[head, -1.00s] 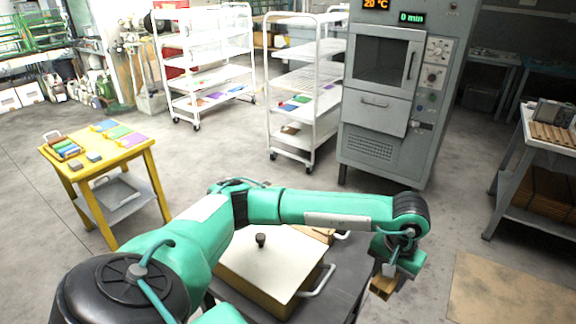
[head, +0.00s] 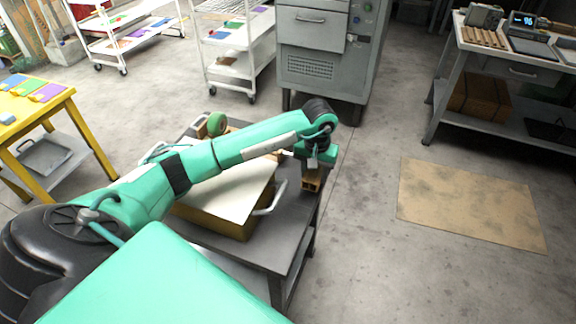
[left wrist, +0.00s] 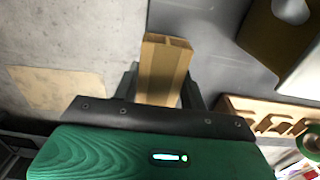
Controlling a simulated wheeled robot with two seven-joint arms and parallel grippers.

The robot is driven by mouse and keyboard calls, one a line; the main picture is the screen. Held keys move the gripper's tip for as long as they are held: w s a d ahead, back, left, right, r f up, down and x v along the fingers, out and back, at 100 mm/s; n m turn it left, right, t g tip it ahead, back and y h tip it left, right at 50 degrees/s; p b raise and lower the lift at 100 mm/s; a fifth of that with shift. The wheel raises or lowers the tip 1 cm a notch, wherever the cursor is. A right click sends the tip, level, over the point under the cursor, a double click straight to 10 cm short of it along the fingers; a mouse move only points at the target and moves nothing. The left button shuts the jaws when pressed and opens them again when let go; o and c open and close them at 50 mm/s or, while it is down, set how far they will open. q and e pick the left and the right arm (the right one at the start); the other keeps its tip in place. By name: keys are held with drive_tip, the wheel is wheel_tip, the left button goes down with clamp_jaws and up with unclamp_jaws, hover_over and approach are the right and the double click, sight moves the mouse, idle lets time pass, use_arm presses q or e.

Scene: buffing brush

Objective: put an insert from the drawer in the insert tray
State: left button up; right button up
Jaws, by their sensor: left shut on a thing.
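My left gripper (head: 313,170) is shut on a small light-brown insert (head: 311,182) and holds it near the right edge of the dark grey table. In the left wrist view the insert (left wrist: 165,62) sits upright between the two fingers, with a divided, hollow-looking end. A tan wooden rack with notches (left wrist: 268,104) lies at the right of that view; I cannot tell whether it is the insert tray. My right gripper is not in view.
A box with a white lid (head: 232,190) and a side handle stands on the dark table (head: 290,222), left of the gripper. A green roll (head: 216,123) is behind my arm. A tan mat (head: 470,203) lies on the clear floor at right. A yellow table (head: 68,105) is at left.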

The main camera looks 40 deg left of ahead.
use_arm(q)
hover_over(291, 182)
drive_tip(key=d, duration=0.2)
drive_tip(key=shift+w+a+p, duration=0.1)
drive_tip(key=shift+w+p, duration=0.2)
drive_tip(key=shift+s+a, duration=0.15)
drive_tip(key=shift+a, duration=0.45)
drive_tip(key=f, duration=0.1)
drive_tip(key=f+p, duration=0.1)
drive_tip(key=shift+s+a+f, duration=0.1)
drive_tip(key=shift+a+f, duration=0.2)
drive_tip(key=shift+f, duration=0.4)
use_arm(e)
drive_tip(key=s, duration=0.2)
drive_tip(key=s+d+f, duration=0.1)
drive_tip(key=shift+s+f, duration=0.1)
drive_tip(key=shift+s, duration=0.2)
use_arm(q)
drive_tip(key=shift+f, duration=0.25)
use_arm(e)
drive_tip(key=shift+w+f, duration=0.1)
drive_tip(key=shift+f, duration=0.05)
use_arm(q)
drive_tip(key=o, duration=1)
drive_tip(key=shift+r, duration=0.1)
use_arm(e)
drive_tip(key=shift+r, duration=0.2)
